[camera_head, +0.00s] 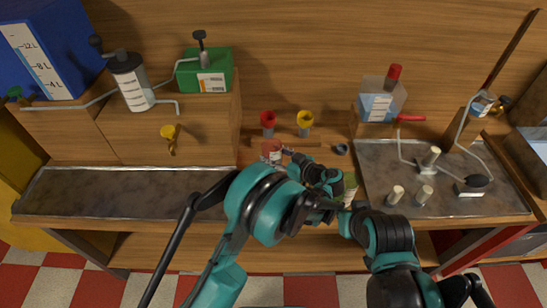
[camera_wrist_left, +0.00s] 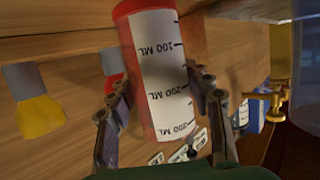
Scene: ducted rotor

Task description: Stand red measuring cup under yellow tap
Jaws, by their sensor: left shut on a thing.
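The red measuring cup (camera_head: 271,151) is held near the middle of the bench, behind my arms. In the left wrist view the cup (camera_wrist_left: 160,75) has a white scale marked 100, 200 and 300 ML. My left gripper (camera_head: 290,156) is shut on it, with a finger on each side (camera_wrist_left: 158,95). The yellow tap (camera_head: 170,133) sticks out from the wooden block at the left, above the grey counter. A brass-yellow tap (camera_wrist_left: 266,95) shows at the right of the left wrist view. My right gripper cannot be made out.
A grey counter (camera_head: 95,195) lies under the tap, mostly bare. A red-topped piece (camera_head: 267,119) and a yellow-topped piece (camera_head: 305,119) stand behind the cup. A green box (camera_head: 205,72) sits above the tap. The right tray (camera_head: 390,165) holds several pegs and a tube.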

